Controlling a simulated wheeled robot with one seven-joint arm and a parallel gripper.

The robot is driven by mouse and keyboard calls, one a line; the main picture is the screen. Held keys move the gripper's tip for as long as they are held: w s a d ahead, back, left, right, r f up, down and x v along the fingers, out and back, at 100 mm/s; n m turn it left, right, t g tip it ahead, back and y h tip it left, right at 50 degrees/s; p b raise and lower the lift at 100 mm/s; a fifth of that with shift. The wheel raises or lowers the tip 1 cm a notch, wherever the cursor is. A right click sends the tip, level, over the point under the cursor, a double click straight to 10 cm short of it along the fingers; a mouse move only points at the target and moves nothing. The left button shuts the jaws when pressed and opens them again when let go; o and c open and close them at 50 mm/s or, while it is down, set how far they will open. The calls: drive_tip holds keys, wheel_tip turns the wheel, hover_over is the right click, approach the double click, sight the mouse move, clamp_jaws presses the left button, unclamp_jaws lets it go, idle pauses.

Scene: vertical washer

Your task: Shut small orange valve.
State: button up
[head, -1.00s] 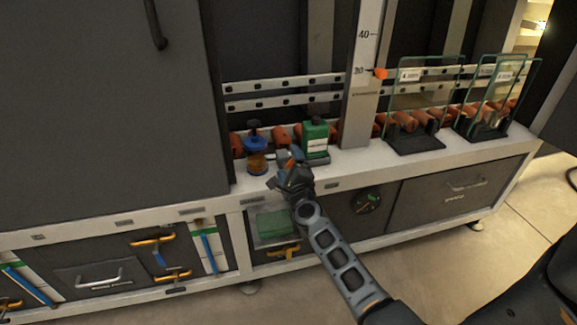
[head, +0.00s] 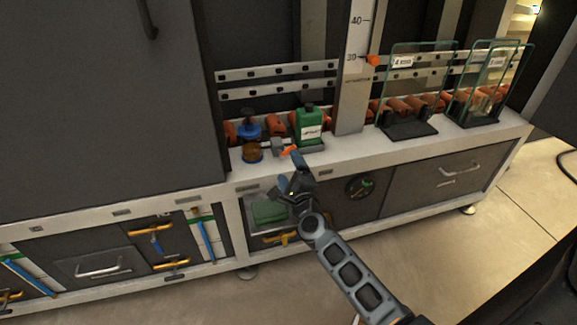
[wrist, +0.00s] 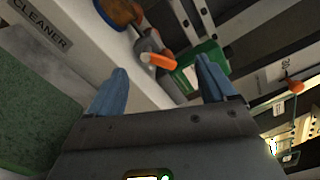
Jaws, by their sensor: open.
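The small orange valve handle (head: 289,150) sits on a grey fitting (head: 278,147) on the white ledge, between a blue-topped amber bottle and a green canister. In the wrist view the orange handle (wrist: 158,61) lies aslant, beyond and between my fingertips. My gripper (head: 289,176) is open and empty, in front of the ledge and a little below the handle, apart from it. Its two blue fingers (wrist: 163,76) are spread wide in the wrist view.
The amber bottle (head: 252,152) is close left of the valve, and the green canister (head: 309,126) close right. An orange pointer (head: 373,60) is on the upright scale (head: 353,75). Glass-fronted holders (head: 408,126) stand farther right. A dark cabinet (head: 105,110) fills the left.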

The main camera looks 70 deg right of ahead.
drive_tip(key=shift+s+a, duration=0.45)
drive_tip(key=shift+a, duration=0.15)
drive_tip(key=v, duration=0.7)
drive_tip(key=shift+s+a, duration=0.25)
drive_tip(key=shift+a, duration=0.05)
